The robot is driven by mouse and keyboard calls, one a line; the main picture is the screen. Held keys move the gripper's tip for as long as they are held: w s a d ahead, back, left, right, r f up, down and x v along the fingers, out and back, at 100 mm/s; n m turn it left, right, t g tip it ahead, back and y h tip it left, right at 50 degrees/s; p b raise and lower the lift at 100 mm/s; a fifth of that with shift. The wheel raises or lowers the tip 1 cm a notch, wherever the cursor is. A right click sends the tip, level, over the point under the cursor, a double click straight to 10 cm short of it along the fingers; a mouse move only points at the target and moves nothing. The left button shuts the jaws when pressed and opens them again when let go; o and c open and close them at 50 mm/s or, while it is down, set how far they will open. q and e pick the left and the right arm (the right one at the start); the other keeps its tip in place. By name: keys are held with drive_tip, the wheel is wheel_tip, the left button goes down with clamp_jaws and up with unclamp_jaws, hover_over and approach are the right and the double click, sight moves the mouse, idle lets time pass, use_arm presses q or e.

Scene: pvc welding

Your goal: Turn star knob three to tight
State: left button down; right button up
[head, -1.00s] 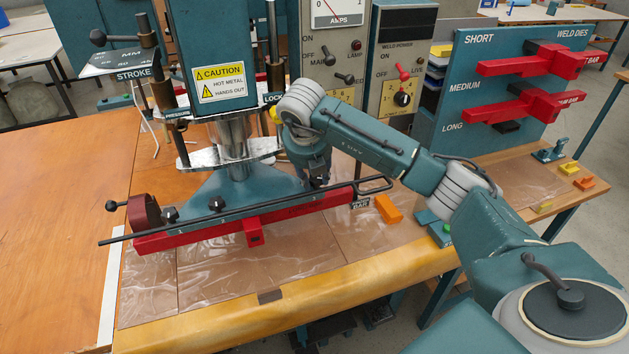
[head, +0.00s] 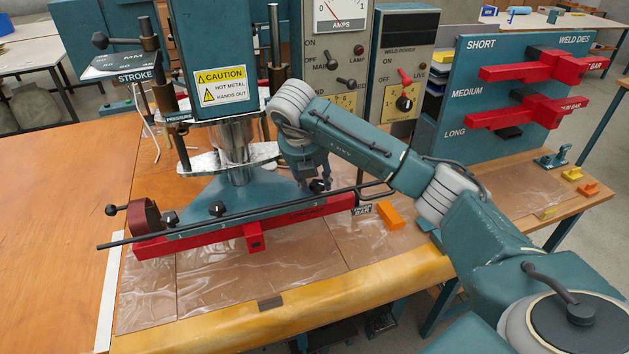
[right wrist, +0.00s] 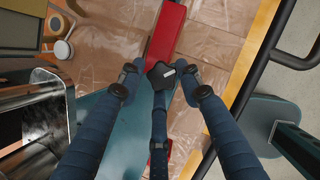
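The blue press foot (head: 235,188) holds a long red bar (head: 285,223), with several dark star knobs along it. One knob (head: 170,219) is at the left and one (head: 217,208) is nearer the middle. Star knob three (head: 317,186) is at the right end, below my right gripper (head: 313,177). In the right wrist view, knob three (right wrist: 160,73) has a pale mark and lies between the spread fingertips of the right gripper (right wrist: 161,78). Gaps show on both sides of the knob, so the fingers look open around it. My left gripper is not in view.
A long thin dark rod (head: 180,231) runs in front of the foot. An orange block (head: 389,215) lies right of the red bar. Control panels (head: 403,85) and a weld die rack (head: 505,90) stand behind.

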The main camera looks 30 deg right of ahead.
drive_tip(key=shift+o, duration=0.8)
drive_tip(key=shift+s+d, duration=0.1)
drive_tip(key=shift+d, duration=0.1)
drive_tip(key=v, duration=1.2)
drive_tip(key=s+d+f+n+t+y, duration=0.15)
drive_tip(key=d+n+y, duration=0.35)
drive_tip(key=n, duration=0.9)
drive_tip(key=shift+n, duration=0.3)
drive_tip(key=x, duration=0.3)
drive_tip(key=p+x, duration=0.1)
drive_tip(key=x, duration=0.3)
drive_tip(key=p+x, duration=0.1)
drive_tip(key=x, duration=0.2)
drive_tip(key=shift+d+f, duration=0.2)
drive_tip(key=shift+d, duration=0.05)
